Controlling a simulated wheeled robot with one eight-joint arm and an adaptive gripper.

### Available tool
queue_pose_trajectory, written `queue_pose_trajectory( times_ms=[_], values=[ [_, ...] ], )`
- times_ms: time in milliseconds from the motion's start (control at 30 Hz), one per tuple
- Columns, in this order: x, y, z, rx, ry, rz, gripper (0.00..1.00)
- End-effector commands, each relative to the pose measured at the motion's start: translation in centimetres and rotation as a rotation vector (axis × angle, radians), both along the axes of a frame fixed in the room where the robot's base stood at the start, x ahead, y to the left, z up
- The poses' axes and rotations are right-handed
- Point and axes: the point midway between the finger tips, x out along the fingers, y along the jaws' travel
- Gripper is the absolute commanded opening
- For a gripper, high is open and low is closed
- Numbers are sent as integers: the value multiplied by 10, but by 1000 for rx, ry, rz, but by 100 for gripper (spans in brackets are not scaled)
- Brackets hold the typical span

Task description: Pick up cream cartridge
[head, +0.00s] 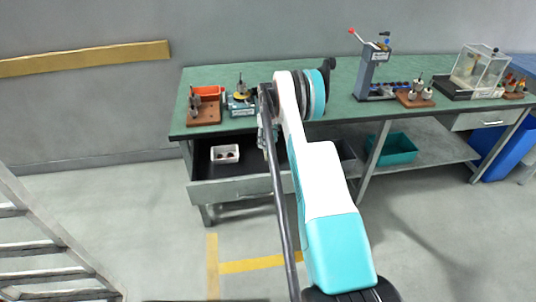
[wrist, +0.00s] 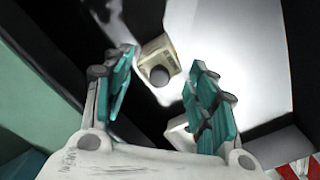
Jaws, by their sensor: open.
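In the wrist view a cream, boxy piece (wrist: 155,48), which looks like the cream cartridge, lies beyond my open gripper (wrist: 160,88), roughly between the two teal-padded fingers. A dark round end or knob (wrist: 159,76) shows at its near side. The fingers do not touch it, and a gap is visible between them. In the head view my arm reaches to the open drawer (head: 230,190) under the green bench. My gripper is mostly hidden there, and I cannot pick out the cartridge.
A small white tray (head: 225,161) with dark pieces sits in the drawer. A teal bin (head: 396,150) is on the shelf below.

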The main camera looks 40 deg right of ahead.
Motion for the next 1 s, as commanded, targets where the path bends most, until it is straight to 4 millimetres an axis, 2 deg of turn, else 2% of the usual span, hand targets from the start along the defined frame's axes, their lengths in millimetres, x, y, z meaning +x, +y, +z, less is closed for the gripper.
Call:
queue_pose_trajectory(
  times_ms=[33, 133, 400, 433, 600, 1000],
  values=[
    [0, -1, -13, 0, 0, 0, 52],
    [0, -1, -24, 0, 0, 0, 52],
    [0, -1, -28, 0, 0, 0, 52],
    [0, -1, -28, 0, 0, 0, 48],
    [0, -1, -28, 0, 0, 0, 13],
    [0, -1, -23, 0, 0, 0, 12]
  ],
)
